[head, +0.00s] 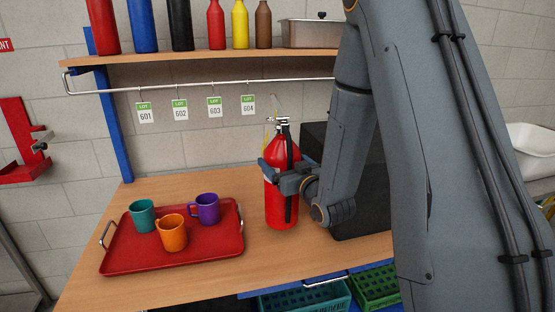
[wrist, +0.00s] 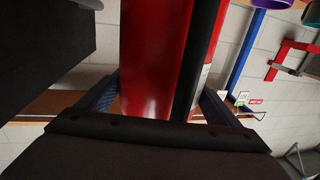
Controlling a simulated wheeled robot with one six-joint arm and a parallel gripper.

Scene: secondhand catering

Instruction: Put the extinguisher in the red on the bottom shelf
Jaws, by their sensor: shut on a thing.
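The red fire extinguisher (head: 282,212) is upright over the wooden worktop, right of the red tray. It has a black strap and a metal top with a pin. My gripper (head: 284,179) is shut around its body at mid-height. In the wrist view the red cylinder (wrist: 155,60) fills the space between the fingers of my gripper (wrist: 160,100). I cannot tell if its base touches the worktop. The red tray (head: 120,262) lies on the worktop (head: 185,287) with teal (head: 142,217), orange (head: 172,234) and purple (head: 207,209) mugs on it.
A dark box (head: 360,222) stands close behind and right of the extinguisher. A red wall bracket (head: 18,127) is at far left. An upper shelf (head: 200,55) holds several bottles and a metal pan (head: 312,34); tags hang from a rail below. Green crates (head: 305,301) sit under the worktop.

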